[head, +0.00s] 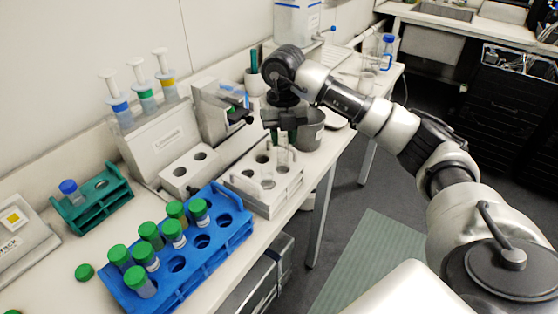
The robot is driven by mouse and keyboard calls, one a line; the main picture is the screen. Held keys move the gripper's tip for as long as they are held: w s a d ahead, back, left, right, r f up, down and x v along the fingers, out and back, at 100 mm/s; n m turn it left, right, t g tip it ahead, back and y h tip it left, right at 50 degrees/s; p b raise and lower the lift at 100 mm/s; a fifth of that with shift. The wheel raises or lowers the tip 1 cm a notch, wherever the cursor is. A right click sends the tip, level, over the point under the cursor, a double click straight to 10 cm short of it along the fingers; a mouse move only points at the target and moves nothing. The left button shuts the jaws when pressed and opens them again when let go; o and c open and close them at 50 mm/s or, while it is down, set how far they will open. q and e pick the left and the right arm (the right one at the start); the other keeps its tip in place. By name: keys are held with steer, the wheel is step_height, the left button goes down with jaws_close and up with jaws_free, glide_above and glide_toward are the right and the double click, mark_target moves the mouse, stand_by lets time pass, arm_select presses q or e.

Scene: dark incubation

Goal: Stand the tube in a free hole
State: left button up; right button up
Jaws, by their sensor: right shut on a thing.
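My right gripper (285,124) points down above the back part of a white block rack (262,202), shut on a clear tube (292,143). Only part of the tube shows below the jaws, looking roughly upright; I cannot tell whether its lower end is inside a hole. The white rack has several round dark holes, and clear glass also shows around its front and middle holes. A blue rack (222,247) in front holds several green-capped tubes (150,232) and has free holes along its right side. My left gripper is not in view.
A green rack (97,208) with a blue-capped tube (69,190) stands at left. A loose green cap (84,272) lies nearby. A grey beaker (310,128) stands close right of my gripper, and a white device (213,108) close left. The table edge runs along the right.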

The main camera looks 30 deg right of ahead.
mark_target(283, 157)
steer(key=shift+s+f, duration=0.25)
steer(key=shift+f, duration=0.85)
steer(key=shift+w+f, duration=0.15)
steer(key=shift+f, duration=0.2)
step_height(283, 157, down, 3)
steer(key=shift+f+p, duration=0.1)
steer(key=shift+p, duration=0.45)
steer(key=shift+f, duration=0.15)
steer(key=shift+w+f, duration=0.1)
steer(key=shift+f, duration=0.05)
steer(key=o, duration=0.5)
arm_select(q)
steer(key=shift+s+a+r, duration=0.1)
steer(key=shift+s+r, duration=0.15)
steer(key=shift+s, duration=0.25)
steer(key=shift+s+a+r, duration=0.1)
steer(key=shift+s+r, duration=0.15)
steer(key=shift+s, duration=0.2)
arm_select(e)
steer(key=shift+o, duration=0.5)
